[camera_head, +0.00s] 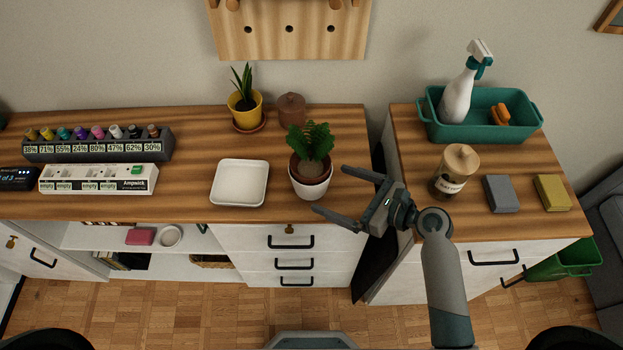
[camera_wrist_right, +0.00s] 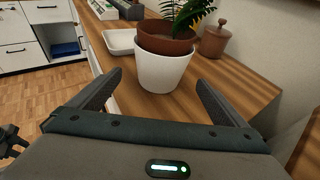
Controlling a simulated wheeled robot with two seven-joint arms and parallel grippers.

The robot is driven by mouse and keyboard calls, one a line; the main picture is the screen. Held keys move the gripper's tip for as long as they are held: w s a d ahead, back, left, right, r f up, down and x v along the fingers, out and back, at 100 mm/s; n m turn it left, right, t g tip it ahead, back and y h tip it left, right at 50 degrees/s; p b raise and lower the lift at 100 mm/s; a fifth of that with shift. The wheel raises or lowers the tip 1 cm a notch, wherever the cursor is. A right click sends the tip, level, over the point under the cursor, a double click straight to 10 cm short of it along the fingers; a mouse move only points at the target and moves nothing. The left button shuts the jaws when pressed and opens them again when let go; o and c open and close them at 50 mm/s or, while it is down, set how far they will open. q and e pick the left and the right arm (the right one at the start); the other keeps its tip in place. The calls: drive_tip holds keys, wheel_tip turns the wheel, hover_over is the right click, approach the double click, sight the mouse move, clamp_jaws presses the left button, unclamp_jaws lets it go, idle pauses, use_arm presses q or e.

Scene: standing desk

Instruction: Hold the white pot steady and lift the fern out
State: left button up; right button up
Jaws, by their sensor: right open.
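The fern (camera_head: 313,143) grows in a brown inner pot (camera_head: 311,174) that sits inside the white pot (camera_head: 310,190) on the wooden desk. In the right wrist view the white pot (camera_wrist_right: 163,72) stands upright ahead, with the brown pot's rim (camera_wrist_right: 167,38) above it and the fern (camera_wrist_right: 186,14) partly cut off by the top edge. My right gripper (camera_head: 328,190) is open, with its two fingers pointing toward the white pot from the right. The fingers are empty and appear short of the pot.
A white tray (camera_head: 240,183) lies left of the pot. A yellow pot with a plant (camera_head: 243,104) and a brown lidded jar (camera_head: 292,109) stand behind. A gap separates this desk from the right cabinet, which holds a wooden-lidded jar (camera_head: 454,172) and a green bin (camera_head: 482,134).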

sight(326, 187)
drive_tip(key=b+x, duration=0.2)
drive_tip(key=x, duration=0.1)
drive_tip(key=shift+w+a+f, duration=0.15)
drive_tip(key=shift+f, duration=0.05)
drive_tip(key=p+x, duration=0.1)
drive_tip(key=x, duration=0.1)
drive_tip(key=shift+w+a+r, duration=0.1)
drive_tip(key=shift+w+a, duration=0.05)
drive_tip(key=shift+a, duration=0.1)
drive_tip(key=shift+w+a+f, duration=0.3)
drive_tip(key=shift+w+a, duration=0.1)
drive_tip(key=shift+a, duration=0.15)
